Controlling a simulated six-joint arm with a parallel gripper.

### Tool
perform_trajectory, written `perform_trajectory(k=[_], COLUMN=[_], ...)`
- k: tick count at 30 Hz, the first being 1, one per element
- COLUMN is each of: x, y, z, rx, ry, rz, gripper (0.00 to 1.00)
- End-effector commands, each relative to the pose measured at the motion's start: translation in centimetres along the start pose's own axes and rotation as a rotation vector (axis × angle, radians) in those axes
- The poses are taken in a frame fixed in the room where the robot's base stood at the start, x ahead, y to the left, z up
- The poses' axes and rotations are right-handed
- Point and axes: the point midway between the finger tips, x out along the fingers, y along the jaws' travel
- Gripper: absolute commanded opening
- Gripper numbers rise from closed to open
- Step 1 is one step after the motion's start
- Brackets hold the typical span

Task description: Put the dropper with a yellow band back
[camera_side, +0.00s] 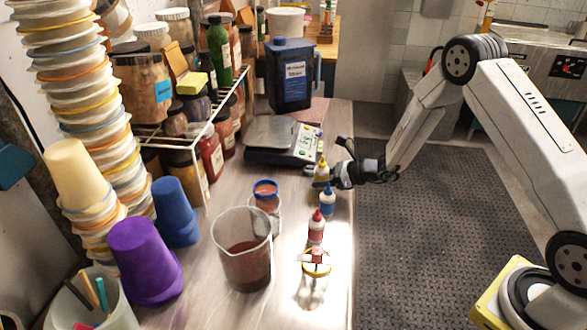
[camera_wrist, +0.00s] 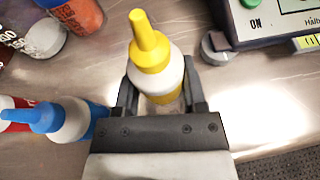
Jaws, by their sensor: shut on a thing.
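The dropper with a yellow band (camera_side: 321,173) is a small white bottle with a yellow nozzle and collar. It also shows in the wrist view (camera_wrist: 172,78), between my fingers. My gripper (camera_side: 336,174) is shut on it from the right, near the table's right edge. In the wrist view my gripper's fingers (camera_wrist: 160,98) stand on both sides of the bottle's body. The bottle looks about upright; I cannot tell whether its base touches the table. A yellow ring-shaped stand (camera_side: 316,270) with a small red-and-white piece on top stands nearer the camera.
A blue-topped dropper (camera_side: 327,202) and a red-topped dropper (camera_side: 316,230) stand close by. A scale (camera_side: 284,141) lies behind.

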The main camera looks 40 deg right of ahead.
Motion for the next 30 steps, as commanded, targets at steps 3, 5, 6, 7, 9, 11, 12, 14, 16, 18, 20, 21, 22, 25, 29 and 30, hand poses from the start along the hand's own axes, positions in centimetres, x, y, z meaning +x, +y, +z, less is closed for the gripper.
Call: perform_trajectory(k=[3,5,6,7,9,11,12,14,16,18,20,21,22,25,29,30], x=[0.4,0.5,0.5,0.5,0.5,0.5,0.5,0.5,0.5,0.6,0.6,0.6,0.6,0.6,0.6,0.6], y=[0.0,0.0,0.0,0.0,0.0,0.0,0.0,0.0,0.0,0.0,0.0,0.0,0.0,0.0,0.0,0.0], z=[-0.9,-1.2,-1.3,-1.3,-1.3,-1.3,-1.3,-1.3,-1.4,-1.5,-1.5,-1.5,-1.5,-1.5,-1.5,-1.5], rx=[0.000,0.000,-0.001,-0.001,-0.001,-0.001,-0.001,-0.001,-0.001,-0.001,-0.001,-0.001,-0.001,-0.001,-0.001,-0.001], ry=[0.000,0.000,-0.001,-0.001,-0.001,-0.001,-0.001,-0.001,-0.001,-0.001,-0.001,-0.001,-0.001,-0.001,-0.001,-0.001], rz=[0.000,0.000,0.000,0.000,0.000,0.000,0.000,0.000,0.000,0.000,0.000,0.000,0.000,0.000,0.000,0.000], gripper=[0.00,0.00,0.00,0.00,0.00,0.00,0.00,0.00,0.00,0.00,0.66,0.78,0.88,0.88,0.88,0.88])
